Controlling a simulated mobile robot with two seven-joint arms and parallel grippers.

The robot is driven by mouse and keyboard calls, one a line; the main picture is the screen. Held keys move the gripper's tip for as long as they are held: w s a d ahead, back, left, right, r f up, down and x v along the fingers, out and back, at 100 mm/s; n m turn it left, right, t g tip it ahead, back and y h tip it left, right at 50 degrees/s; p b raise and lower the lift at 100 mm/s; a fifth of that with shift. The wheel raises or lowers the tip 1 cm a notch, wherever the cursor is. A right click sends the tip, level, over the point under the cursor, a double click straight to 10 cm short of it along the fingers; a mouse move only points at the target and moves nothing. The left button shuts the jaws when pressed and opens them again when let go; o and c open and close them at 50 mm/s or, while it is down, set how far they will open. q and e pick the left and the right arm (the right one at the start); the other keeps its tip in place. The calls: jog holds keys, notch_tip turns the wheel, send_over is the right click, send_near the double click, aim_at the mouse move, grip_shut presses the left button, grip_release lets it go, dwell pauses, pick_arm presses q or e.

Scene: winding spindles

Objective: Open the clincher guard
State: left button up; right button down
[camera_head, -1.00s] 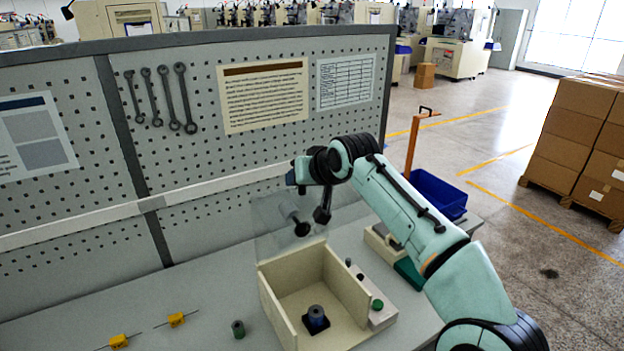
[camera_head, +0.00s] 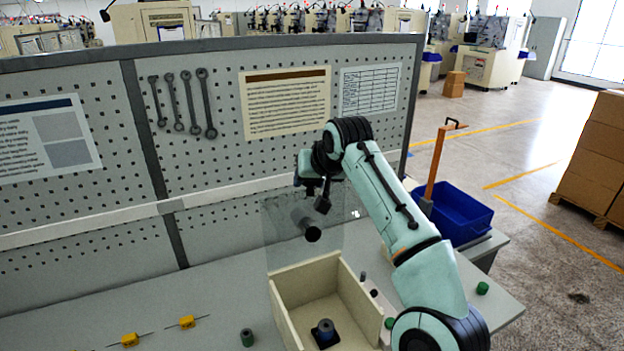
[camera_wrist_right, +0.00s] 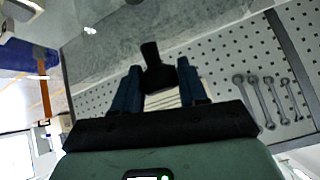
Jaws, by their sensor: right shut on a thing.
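The clincher guard (camera_head: 282,240) is a clear panel standing raised above the back edge of a cream open-topped box (camera_head: 352,295). A dark handle (camera_head: 312,234) sticks out from the panel. A dark spindle (camera_head: 325,328) stands on a black square inside the box. My right gripper (camera_head: 318,197) is at the guard, above the box. In the right wrist view, its two blue fingers (camera_wrist_right: 160,85) are shut on the dark handle (camera_wrist_right: 151,56). The exact contact is partly hidden. My left gripper is out of view.
A pegboard (camera_head: 220,160) with hanging wrenches rises close behind the guard. A blue bin (camera_head: 462,215) stands right. The bench's left middle is clear.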

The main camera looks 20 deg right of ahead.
jog(key=shift+f, duration=0.6)
jog(key=c, duration=0.7)
grip_release()
jog(key=shift+o, duration=0.2)
jog(key=shift+r, duration=0.15)
jog(key=v, duration=1.3)
jog(key=shift+r, duration=0.4)
jog(key=shift+a, duration=0.1)
